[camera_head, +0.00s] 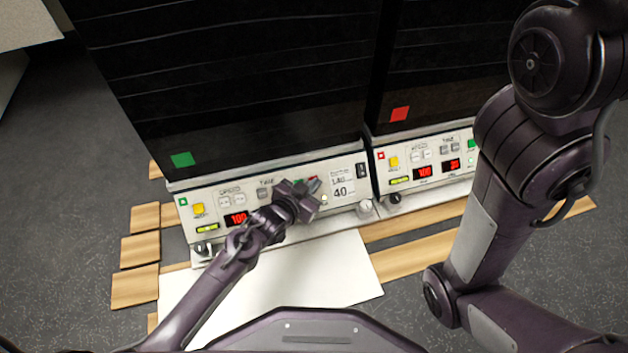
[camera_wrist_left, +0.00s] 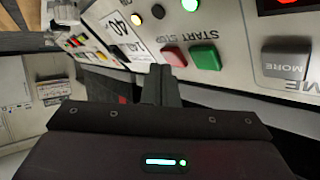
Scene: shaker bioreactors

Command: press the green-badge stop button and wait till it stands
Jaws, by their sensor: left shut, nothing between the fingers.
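The green-badge shaker is the left dark unit, with a green square (camera_head: 182,159) on its front and a white control panel (camera_head: 220,190) below. Its red stop button (camera_wrist_left: 174,56) sits beside the green start button (camera_wrist_left: 205,57) in the left wrist view. In the head view the stop button (camera_head: 313,184) shows just past my left gripper (camera_head: 308,192). My left gripper is shut and empty, its fingertips (camera_wrist_left: 161,72) right at the stop button's edge; I cannot tell whether they touch. The gripper hides part of the panel, and the dark front hides the inside. My right gripper is out of view.
A second shaker with a red badge (camera_head: 400,114) stands close on the right, with a similar panel. A lit red display (camera_head: 236,218) and a yellow button (camera_head: 198,209) are on the left panel. A white board (camera_head: 320,270) and wooden slats (camera_head: 135,286) lie in front.

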